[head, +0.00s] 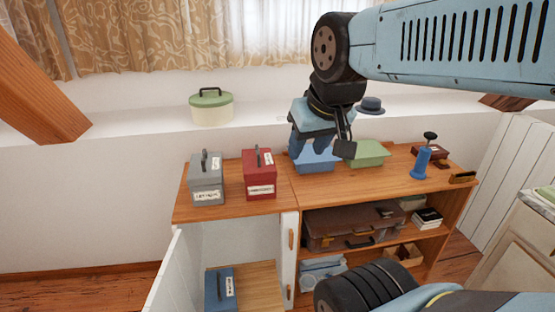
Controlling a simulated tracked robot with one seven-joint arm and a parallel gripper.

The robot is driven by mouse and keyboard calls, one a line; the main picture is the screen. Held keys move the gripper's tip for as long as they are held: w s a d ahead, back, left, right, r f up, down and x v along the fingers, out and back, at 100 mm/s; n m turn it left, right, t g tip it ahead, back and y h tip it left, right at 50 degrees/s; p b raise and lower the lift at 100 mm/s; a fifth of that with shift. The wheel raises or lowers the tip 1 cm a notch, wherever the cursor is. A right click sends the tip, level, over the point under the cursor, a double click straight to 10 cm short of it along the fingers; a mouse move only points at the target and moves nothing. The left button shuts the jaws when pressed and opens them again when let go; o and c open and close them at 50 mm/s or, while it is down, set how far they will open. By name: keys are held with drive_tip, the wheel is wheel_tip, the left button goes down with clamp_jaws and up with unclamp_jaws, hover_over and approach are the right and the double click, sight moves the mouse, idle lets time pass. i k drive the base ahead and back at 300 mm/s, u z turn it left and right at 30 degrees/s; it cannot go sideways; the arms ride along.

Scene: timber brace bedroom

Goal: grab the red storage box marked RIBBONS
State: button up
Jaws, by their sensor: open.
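A red storage box (260,175) with a dark top handle and white labels stands upright on the wooden cabinet top, left of centre in the head view. Its label is too small to read for sure. My gripper (322,148) is open, to the right of the red box and apart from it. It shows in front of a light blue bin (315,166) and hides part of it. I see nothing held between the fingers.
A grey box (207,182) stands just left of the red one. Below, a white cabinet door (180,270) stands open, with a blue box (220,289) inside.

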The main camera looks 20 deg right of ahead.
sight(260, 172)
drive_tip(key=z, duration=0.15)
drive_tip(key=i, duration=0.5)
drive_tip(key=z, duration=0.35)
drive_tip(key=k, duration=0.6)
drive_tip(key=z, duration=0.2)
drive_tip(key=i, duration=0.6)
drive_tip(key=u, duration=0.05)
